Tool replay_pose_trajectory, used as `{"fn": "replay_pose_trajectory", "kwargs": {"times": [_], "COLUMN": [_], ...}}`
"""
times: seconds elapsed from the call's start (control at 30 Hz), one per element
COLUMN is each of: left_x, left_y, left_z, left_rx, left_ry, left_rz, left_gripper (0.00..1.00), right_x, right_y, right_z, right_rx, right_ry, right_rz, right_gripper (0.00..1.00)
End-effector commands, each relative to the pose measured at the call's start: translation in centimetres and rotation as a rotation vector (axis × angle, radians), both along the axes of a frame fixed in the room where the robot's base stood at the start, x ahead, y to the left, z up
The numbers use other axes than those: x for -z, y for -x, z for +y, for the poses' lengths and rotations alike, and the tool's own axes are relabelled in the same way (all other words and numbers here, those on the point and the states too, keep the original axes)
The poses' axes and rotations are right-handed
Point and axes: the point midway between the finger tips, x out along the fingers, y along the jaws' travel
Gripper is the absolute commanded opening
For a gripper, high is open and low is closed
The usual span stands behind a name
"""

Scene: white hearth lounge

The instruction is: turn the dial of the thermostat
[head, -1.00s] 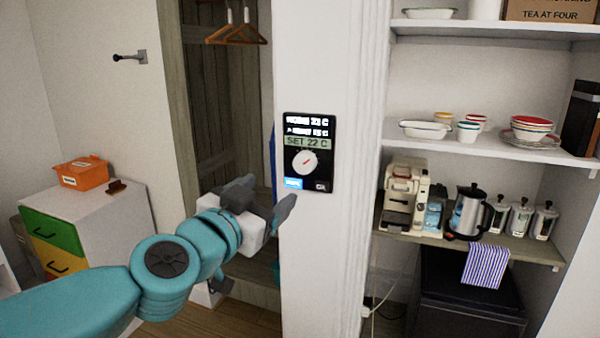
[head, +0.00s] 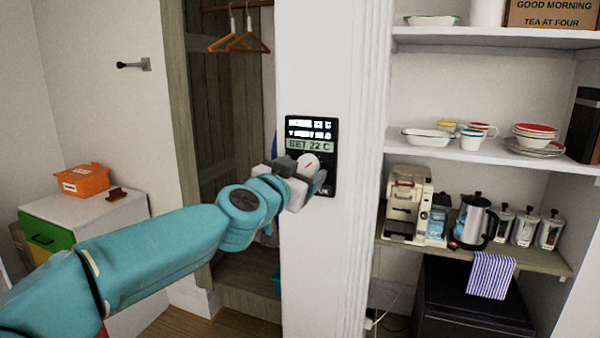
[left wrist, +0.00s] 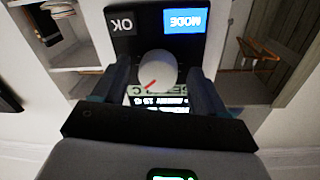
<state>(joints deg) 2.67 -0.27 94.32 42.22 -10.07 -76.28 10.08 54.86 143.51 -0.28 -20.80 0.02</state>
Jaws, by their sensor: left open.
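The thermostat (head: 311,132) is a black panel on the white wall post, with a lit screen reading "SET 22 C". Its round white dial (head: 308,162) has a red pointer mark and is partly hidden by my gripper in the head view. In the left wrist view the dial (left wrist: 157,70) sits between my fingers, with the blue MODE button (left wrist: 192,20) and the OK button (left wrist: 121,23) beyond it. My left gripper (head: 302,172) is open, with a finger on either side of the dial. Whether the fingers touch it I cannot tell. My right gripper is not in view.
Shelves to the right hold bowls, cups, a coffee machine (head: 408,205), a kettle (head: 473,221) and jars. An open wardrobe (head: 225,120) with hangers stands to the left. An orange box (head: 84,180) sits on a white cabinet. The wall around the thermostat is clear.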

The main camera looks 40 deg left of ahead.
Motion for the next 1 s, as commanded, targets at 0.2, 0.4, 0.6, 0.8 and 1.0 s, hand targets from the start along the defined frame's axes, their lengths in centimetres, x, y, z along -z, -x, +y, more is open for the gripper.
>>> {"fn": "replay_pose_trajectory", "kwargs": {"times": [0.2,0.4,0.6,0.8,1.0], "left_x": [-0.01,-0.01,0.04,0.1,0.12], "left_y": [0.03,0.03,0.03,0.02,0.01], "left_z": [-0.02,-0.04,-0.07,-0.1,-0.16], "left_rx": [0.0,0.0,0.001,0.0,0.0], "left_ry": [0.0,0.009,0.07,0.205,0.386], "left_rz": [0.0,-0.003,-0.017,-0.051,-0.094], "left_gripper": [0.16,0.16,0.16,0.16,0.16], "right_x": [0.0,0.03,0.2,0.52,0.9], "right_y": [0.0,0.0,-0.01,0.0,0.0], "right_z": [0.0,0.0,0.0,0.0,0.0], "right_rx": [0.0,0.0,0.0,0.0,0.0], "right_ry": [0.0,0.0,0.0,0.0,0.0], "right_rz": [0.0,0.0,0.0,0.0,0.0], "right_gripper": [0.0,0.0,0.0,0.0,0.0]}}
